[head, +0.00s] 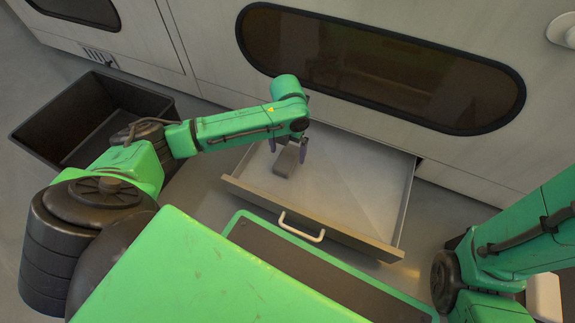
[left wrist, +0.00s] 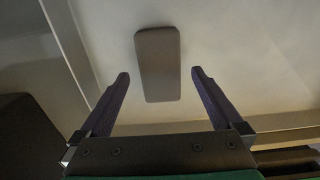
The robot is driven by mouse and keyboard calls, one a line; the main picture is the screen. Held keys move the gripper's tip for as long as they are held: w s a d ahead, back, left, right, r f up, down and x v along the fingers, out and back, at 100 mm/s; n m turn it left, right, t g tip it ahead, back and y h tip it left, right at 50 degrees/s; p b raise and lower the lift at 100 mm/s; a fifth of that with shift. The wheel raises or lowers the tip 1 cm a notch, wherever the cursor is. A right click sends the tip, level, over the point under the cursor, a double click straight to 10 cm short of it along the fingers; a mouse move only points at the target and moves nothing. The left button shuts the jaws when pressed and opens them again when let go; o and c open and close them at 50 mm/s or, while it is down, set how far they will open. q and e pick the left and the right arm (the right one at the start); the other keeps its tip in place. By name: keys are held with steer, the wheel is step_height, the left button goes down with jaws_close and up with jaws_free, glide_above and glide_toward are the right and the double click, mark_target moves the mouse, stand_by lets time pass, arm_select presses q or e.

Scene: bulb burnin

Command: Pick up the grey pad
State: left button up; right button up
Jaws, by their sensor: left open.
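The grey pad (left wrist: 158,66) is a small rounded rectangular block lying on the pale floor of the open drawer. In the head view the pad (head: 286,160) is near the drawer's left back part, partly hidden by my left gripper (head: 289,147). In the left wrist view my left gripper (left wrist: 160,82) is open, with a finger on either side of the pad's near end. The fingers are apart from the pad, with a gap on both sides. My right gripper is not clearly in view; only my right arm shows at the right edge.
The drawer (head: 310,222) is pulled out from a cream machine with a dark oval window (head: 380,70). Its front has a white handle (head: 301,228). An empty black bin (head: 88,115) stands at the left. The drawer's right part is clear.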

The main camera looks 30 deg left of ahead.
arm_select(q)
step_height(320, 180, down, 2)
steer(key=shift+f+b, duration=0.2)
steer(key=shift+b, duration=0.15)
steer(key=shift+r, duration=0.2)
steer(key=c, duration=1.4)
